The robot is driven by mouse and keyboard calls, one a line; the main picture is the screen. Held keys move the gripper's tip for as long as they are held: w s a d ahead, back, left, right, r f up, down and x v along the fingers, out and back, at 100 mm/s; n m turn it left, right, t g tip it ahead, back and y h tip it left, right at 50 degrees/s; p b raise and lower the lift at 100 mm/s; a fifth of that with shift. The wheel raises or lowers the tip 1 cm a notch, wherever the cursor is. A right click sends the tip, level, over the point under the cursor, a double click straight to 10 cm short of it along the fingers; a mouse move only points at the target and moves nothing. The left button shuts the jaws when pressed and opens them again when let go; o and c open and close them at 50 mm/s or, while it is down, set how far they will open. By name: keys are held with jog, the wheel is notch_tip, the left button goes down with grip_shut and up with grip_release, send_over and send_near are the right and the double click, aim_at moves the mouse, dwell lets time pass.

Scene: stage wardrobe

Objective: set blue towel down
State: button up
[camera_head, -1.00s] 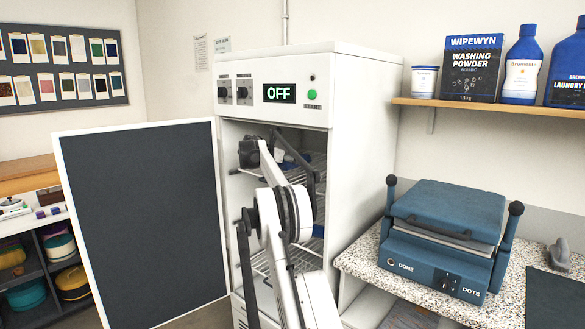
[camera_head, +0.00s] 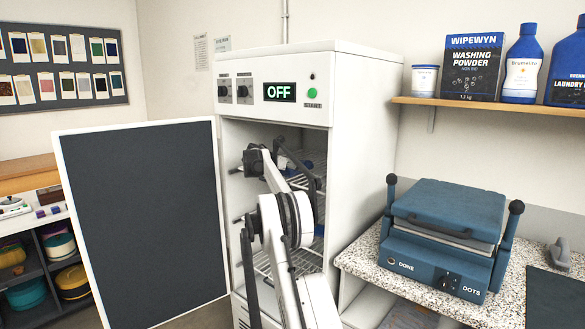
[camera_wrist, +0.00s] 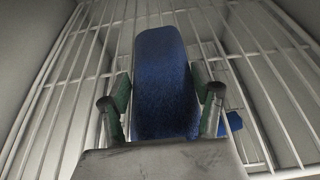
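The blue towel (camera_wrist: 163,75) is a rolled or folded upright shape with a rounded top in the wrist view. It stands between the two fingers of my gripper (camera_wrist: 162,95), whose green pads press against its sides. Behind it are the white wire racks (camera_wrist: 75,75) of the cabinet. A second small blue piece (camera_wrist: 232,121) shows at the right, beyond the right finger; I cannot tell if it is part of the towel. In the head view my arm reaches into the open cabinet (camera_head: 360,130), and the fingers are hidden there.
The cabinet door (camera_head: 140,220) stands open at the left, and the display (camera_head: 280,92) reads OFF. Cabinet walls close in on both sides of my arm. A blue press (camera_head: 440,235) stands on the speckled counter (camera_head: 365,262) at the right, below a shelf (camera_head: 490,107) of laundry products.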

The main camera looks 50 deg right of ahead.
jog(key=o, duration=0.4)
jog(key=shift+r, duration=0.1)
